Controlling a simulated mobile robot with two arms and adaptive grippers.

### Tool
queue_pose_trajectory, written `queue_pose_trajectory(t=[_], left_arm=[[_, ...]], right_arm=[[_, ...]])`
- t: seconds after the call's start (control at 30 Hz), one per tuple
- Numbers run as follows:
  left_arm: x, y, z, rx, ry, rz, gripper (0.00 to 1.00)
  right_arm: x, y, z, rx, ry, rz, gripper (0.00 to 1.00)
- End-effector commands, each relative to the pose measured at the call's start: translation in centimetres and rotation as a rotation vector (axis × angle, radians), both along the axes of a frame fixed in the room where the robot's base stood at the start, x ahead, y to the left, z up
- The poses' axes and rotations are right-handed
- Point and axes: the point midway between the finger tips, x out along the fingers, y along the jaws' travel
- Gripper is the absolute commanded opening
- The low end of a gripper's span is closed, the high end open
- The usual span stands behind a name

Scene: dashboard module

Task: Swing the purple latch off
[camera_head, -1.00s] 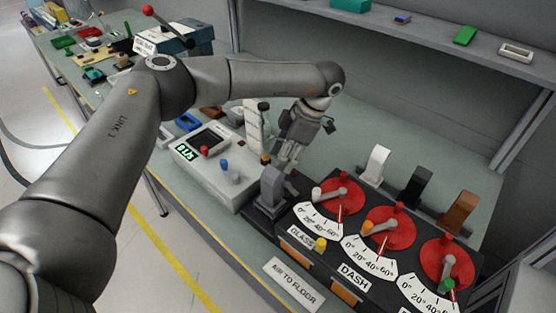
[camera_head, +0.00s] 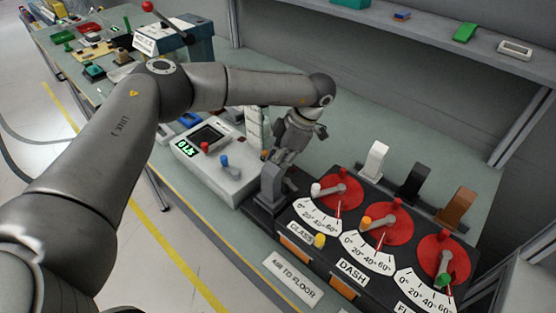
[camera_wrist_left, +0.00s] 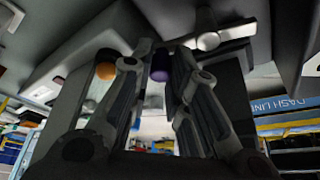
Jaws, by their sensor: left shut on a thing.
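The purple latch shows as a rounded purple knob (camera_wrist_left: 161,66) in the left wrist view, between the fingers of my left gripper (camera_wrist_left: 164,58). The fingers are closed in around it. In the head view my left gripper (camera_head: 281,157) points down just behind a grey upright block (camera_head: 271,187), at the left end of the black dial panel. The purple part is hidden there. An orange knob (camera_wrist_left: 105,70) sits left of the fingers in the wrist view. My right gripper is not in view.
The black panel carries red dials (camera_head: 338,188) with levers, and grey, black and brown upright paddles (camera_head: 374,161) behind. A shelf (camera_head: 420,35) runs above the bench.

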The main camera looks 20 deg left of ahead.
Motion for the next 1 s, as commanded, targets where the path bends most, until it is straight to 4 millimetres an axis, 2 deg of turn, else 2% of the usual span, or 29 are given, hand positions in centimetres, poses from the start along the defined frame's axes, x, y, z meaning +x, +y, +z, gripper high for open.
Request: queue_pose_trajectory(t=[0.23,0.5,0.53,0.7,1.0], left_arm=[[-0.47,0.28,-0.15,-0.002,-0.001,0.143,0.00],[-0.53,0.29,0.05,0.000,0.000,0.155,0.00],[-0.53,0.29,0.05,0.000,0.000,0.155,0.18],[-0.52,0.29,0.05,0.000,0.000,0.154,0.38],[-0.49,0.25,0.12,-0.001,-0.001,0.152,0.38]], right_arm=[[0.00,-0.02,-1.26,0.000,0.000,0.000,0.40],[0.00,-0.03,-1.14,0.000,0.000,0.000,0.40],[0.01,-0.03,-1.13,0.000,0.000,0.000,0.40],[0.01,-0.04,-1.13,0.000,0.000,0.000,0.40],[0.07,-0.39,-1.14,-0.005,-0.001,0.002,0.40]])
